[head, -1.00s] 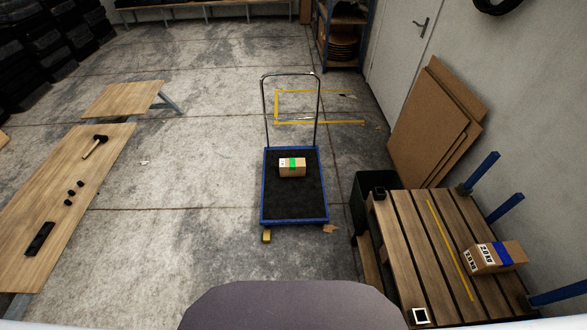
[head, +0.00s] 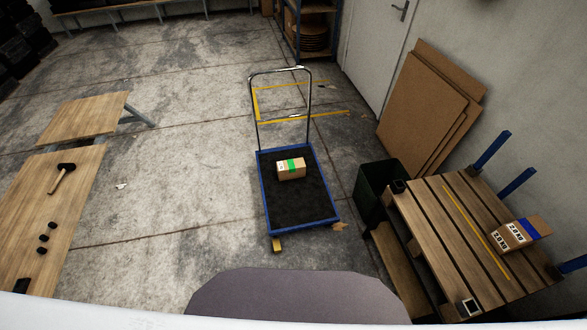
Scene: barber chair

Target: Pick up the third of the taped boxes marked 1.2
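A small cardboard box with green tape (head: 291,168) lies on the black deck of a blue-framed trolley (head: 272,233) in the middle of the head view. A second cardboard box with blue tape (head: 514,236) lies on a slatted wooden table (head: 430,215) at the right. It has black printed marks on a white label, too small to read surely. I cannot make out a 1.2 mark on either box, and I see no third taped box. Neither of my grippers is in view.
A dark green bin (head: 371,186) stands beside the slatted table. Brown boards (head: 425,108) lean on the right wall. A wooden bench (head: 50,210) with a mallet (head: 62,178) is at the left.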

